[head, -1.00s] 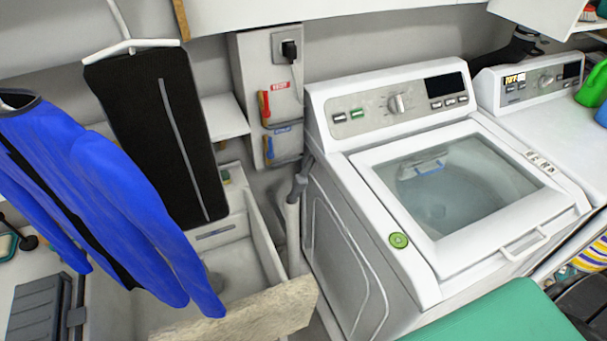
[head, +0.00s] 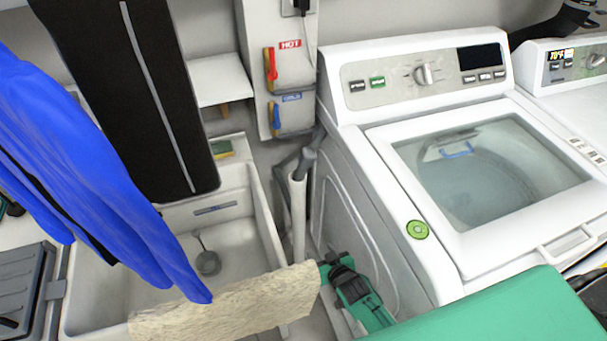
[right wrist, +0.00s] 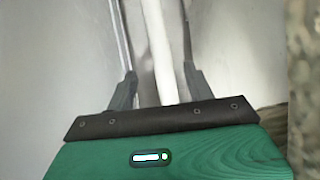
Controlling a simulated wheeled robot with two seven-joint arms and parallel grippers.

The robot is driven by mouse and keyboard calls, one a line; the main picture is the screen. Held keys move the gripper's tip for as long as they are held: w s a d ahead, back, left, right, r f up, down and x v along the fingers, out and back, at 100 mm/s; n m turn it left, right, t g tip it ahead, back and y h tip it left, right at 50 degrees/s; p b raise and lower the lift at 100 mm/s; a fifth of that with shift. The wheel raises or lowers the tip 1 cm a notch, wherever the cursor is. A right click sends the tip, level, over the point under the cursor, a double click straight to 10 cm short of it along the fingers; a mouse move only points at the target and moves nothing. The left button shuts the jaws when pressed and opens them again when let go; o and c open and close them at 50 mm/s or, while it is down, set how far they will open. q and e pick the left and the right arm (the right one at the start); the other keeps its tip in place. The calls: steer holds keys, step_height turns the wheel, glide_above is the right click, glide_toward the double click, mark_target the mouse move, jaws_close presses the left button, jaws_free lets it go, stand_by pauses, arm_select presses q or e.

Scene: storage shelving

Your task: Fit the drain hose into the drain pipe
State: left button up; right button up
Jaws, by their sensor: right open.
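The white drain pipe (head: 298,215) stands upright in the gap between the sink and the washer. The grey drain hose (head: 306,158) curves down beside the pipe's top near the washer's back left corner; I cannot tell whether its end is in the pipe. My right gripper (head: 335,262) is low by the sink's front right corner, below the hose and in front of the pipe. In the right wrist view the right gripper (right wrist: 158,80) is open and empty, with the white pipe (right wrist: 156,40) showing beyond and between its fingers. My left gripper is out of view.
The washer (head: 440,240) stands close on the right. The sink (head: 270,215) is on the left, with a beige cloth (head: 230,305) over its front edge. The gap between is narrow.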

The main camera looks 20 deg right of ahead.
steer(key=w+r+t+b, duration=0.2)
steer(key=w+r+t, duration=0.15)
steer(key=r, duration=0.75)
steer(key=t+b, duration=0.2)
glide_toward(305, 172)
steer(key=shift+m+y, duration=0.3)
steer(key=shift+m, duration=0.1)
steer(key=w, duration=0.5)
steer(key=w+a+p, duration=0.1)
steer(key=w, duration=0.2)
steer(key=shift+w+r, duration=0.2)
steer(key=w, duration=0.4)
steer(key=shift+w+a+f+p, duration=0.1)
steer(key=shift+a+f+p, duration=0.05)
steer(key=shift+f+p, duration=0.15)
steer(key=shift+w, duration=0.35)
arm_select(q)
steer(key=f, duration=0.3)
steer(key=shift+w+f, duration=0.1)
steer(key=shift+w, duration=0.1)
arm_select(e)
jaws_close()
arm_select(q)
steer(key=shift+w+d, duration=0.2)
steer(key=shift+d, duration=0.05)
